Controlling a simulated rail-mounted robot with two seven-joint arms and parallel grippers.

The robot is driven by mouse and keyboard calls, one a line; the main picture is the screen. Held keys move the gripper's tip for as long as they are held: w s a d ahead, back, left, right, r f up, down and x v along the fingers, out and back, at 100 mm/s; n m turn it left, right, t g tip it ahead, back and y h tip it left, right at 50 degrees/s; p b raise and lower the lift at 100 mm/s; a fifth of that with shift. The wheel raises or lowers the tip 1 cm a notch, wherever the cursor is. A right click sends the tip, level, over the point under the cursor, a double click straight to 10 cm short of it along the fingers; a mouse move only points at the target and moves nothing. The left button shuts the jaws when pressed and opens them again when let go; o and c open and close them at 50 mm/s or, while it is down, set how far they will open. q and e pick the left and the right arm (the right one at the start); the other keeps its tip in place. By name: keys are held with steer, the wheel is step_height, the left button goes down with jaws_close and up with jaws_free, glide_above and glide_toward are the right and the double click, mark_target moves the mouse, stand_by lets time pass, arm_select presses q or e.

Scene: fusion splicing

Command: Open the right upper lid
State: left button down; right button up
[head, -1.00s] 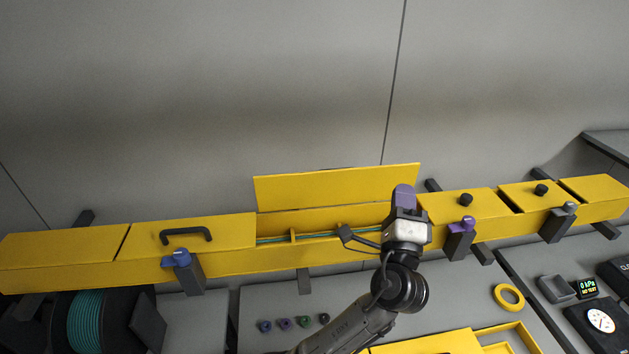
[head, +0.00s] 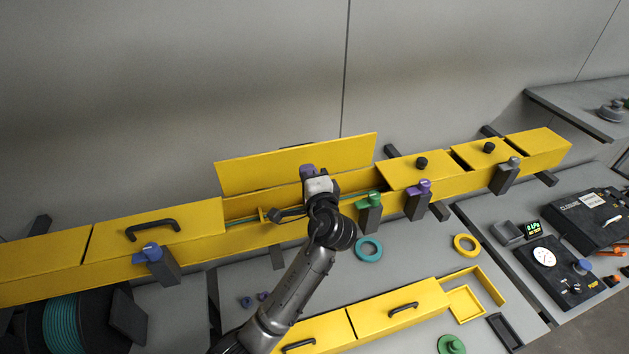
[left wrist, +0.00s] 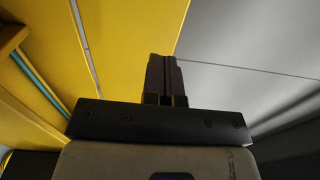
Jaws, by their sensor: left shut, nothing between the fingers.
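The yellow upper trough has a raised lid panel (head: 260,171) standing up along its back edge, over an open section. My right gripper is not in view.
A closed lid with a black handle (head: 152,229) covers the trough's left part. Blue (head: 151,252), green (head: 369,200) and purple (head: 420,188) topped clamps stand along the front. A lower yellow box (head: 395,310), teal ring (head: 369,249) and yellow ring (head: 465,244) lie below.

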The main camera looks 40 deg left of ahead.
mark_target(300, 155)
arm_select(q)
steer(key=p+x, duration=0.1)
steer(key=x, duration=0.2)
steer(key=shift+w+a+r, duration=0.1)
steer(key=shift+a+r, duration=0.05)
steer(key=shift+a, duration=0.05)
steer(key=shift+w+a+p, duration=0.3)
steer(key=shift+a+p, duration=0.05)
steer(key=shift+a, duration=0.1)
